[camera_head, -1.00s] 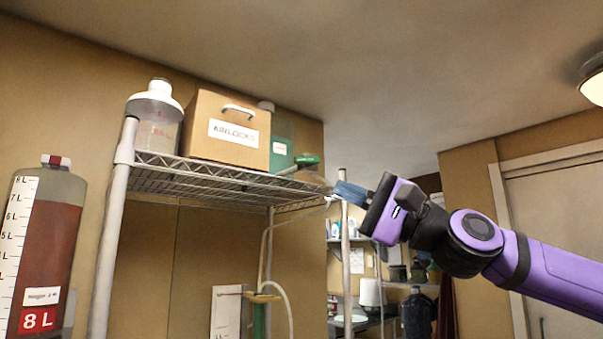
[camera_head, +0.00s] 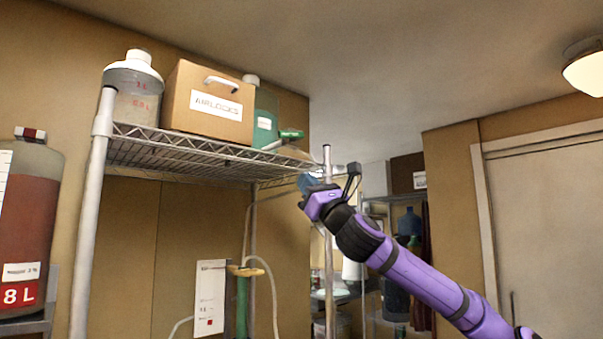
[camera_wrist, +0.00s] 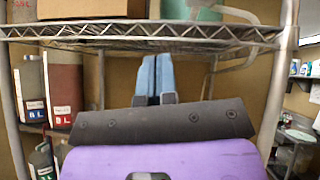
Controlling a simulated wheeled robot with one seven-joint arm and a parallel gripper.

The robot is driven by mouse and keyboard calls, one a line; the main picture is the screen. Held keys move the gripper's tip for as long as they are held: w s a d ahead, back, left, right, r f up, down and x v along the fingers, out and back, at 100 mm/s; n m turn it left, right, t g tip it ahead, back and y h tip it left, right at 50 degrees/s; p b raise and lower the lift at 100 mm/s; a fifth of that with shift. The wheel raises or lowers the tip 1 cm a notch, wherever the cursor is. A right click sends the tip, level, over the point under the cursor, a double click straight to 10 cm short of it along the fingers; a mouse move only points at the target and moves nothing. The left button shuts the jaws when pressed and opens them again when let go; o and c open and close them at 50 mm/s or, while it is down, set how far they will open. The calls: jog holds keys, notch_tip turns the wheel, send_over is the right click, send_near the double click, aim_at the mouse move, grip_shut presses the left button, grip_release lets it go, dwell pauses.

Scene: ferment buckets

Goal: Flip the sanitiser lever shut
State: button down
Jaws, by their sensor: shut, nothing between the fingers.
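A green sanitiser container (camera_head: 265,128) stands at the right end of the wire shelf, partly behind the airlocks box. A green lever (camera_head: 290,134) sits beside it at the shelf's right end. My gripper (camera_head: 306,182) is just below and right of the lever, apart from it, by the shelf's corner post. In the wrist view my blue fingers (camera_wrist: 155,76) are together with nothing between them, below the shelf edge. There the green container's lower part (camera_wrist: 190,11) shows at the top; the lever is not clearly visible.
The wire shelf (camera_head: 180,148) carries the airlocks box (camera_head: 208,108) and a white-capped jug (camera_head: 133,88). A shelf post (camera_head: 328,235) stands close to my gripper. A pale hose (camera_head: 270,290) hangs below. Open room lies right of the shelf.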

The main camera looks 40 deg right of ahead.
jog(key=s+r+x, duration=0.2)
jog(key=x, duration=0.9)
jog(key=shift+a, duration=0.2)
jog(key=shift+r, duration=0.1)
jog(key=shift+a+r, duration=0.45)
jog(key=shift+r, duration=0.25)
jog(key=v, duration=1)
jog(key=shift+s+f, duration=0.25)
jog(key=shift+s, duration=0.05)
